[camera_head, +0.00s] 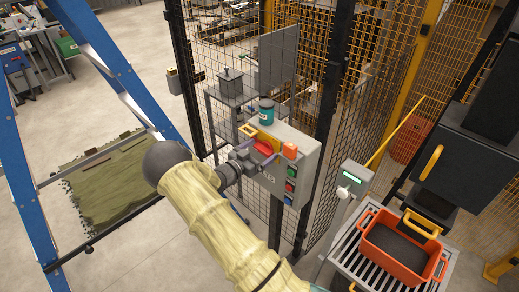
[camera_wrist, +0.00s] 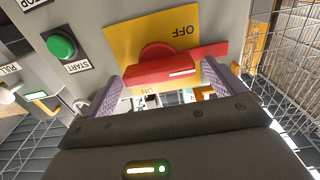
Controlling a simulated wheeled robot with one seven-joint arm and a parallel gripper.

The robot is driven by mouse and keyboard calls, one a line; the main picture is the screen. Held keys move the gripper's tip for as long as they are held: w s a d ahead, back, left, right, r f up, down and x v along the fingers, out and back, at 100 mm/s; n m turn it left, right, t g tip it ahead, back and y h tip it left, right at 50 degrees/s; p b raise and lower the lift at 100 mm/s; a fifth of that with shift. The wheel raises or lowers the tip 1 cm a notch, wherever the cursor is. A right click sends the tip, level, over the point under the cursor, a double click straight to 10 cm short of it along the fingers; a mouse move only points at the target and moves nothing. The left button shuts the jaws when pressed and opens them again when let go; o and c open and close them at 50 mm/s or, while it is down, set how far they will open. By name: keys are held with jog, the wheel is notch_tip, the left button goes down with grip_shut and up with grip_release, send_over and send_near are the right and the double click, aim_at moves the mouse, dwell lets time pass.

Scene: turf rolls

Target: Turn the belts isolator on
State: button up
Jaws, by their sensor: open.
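The isolator is a red rotary handle (camera_wrist: 160,66) on a yellow plate (camera_wrist: 125,40), on the front of a grey control box. In the wrist view its bar lies nearly level, rising slightly to the right. An upside-down OFF label shows above it; a second label below is partly hidden. In the head view the red handle (camera_head: 264,147) shows just beyond my fingers. My gripper (camera_wrist: 160,82) is open, with one purple finger on each side of the handle's near part. I cannot tell whether either finger touches it. My gripper (camera_head: 256,150) also shows in the head view.
A green START button (camera_wrist: 61,45) is beside the plate. The grey box (camera_head: 309,160) also carries an orange part (camera_head: 290,150) and several buttons; a teal-labelled container (camera_head: 266,112) stands on top. Mesh fencing is behind. An orange crate (camera_head: 372,255) sits on rollers at right.

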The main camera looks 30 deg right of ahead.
jog(key=c, duration=1)
